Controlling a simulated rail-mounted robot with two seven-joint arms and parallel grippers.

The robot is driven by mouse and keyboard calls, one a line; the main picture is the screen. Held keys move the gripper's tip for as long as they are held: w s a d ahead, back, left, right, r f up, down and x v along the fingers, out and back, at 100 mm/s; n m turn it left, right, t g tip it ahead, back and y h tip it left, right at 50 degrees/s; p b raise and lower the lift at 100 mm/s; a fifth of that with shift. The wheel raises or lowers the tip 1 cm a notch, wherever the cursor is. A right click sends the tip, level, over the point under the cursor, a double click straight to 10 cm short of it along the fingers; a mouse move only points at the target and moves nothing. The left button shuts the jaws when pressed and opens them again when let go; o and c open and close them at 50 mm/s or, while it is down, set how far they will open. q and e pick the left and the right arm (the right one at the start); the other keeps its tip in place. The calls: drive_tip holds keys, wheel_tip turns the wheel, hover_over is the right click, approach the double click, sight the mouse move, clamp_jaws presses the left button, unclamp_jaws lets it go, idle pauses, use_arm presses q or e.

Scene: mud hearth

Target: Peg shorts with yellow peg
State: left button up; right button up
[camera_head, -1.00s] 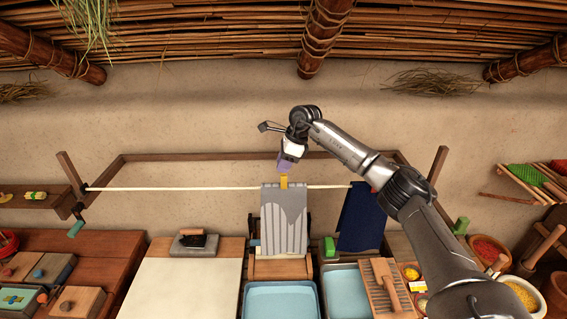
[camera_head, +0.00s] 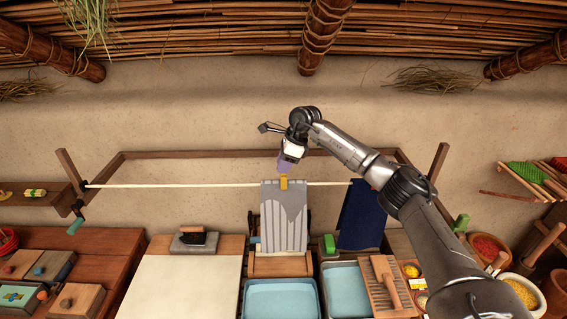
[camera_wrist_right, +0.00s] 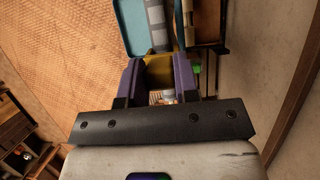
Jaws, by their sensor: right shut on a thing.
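The grey shorts (camera_head: 270,220) hang over the white line (camera_head: 150,186) near its middle; they also show in part in the right wrist view (camera_wrist_right: 156,22). My right gripper (camera_head: 284,172), with purple fingers, points down from above the line. It is shut on the yellow peg (camera_head: 284,184), which is at the top edge of the shorts, upright, in front of the line. The peg also shows between the fingers in the right wrist view (camera_wrist_right: 158,72). Whether the peg grips both cloth and line cannot be told. My left gripper is not in view.
A dark blue cloth (camera_head: 361,220) hangs on the line to the right. Below stand two water basins (camera_head: 282,287), a washboard (camera_head: 385,285), a pale board (camera_head: 185,285) and an iron (camera_head: 193,238). Wooden posts hold the line's ends. The line's left half is clear.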

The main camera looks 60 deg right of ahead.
idle(0.3)
drive_tip(key=shift+f, duration=0.15)
drive_tip(key=shift+f, duration=0.35)
drive_tip(key=shift+f, duration=0.15)
idle(0.4)
drive_tip(key=o, duration=1.6)
drive_tip(key=shift+r, duration=0.25)
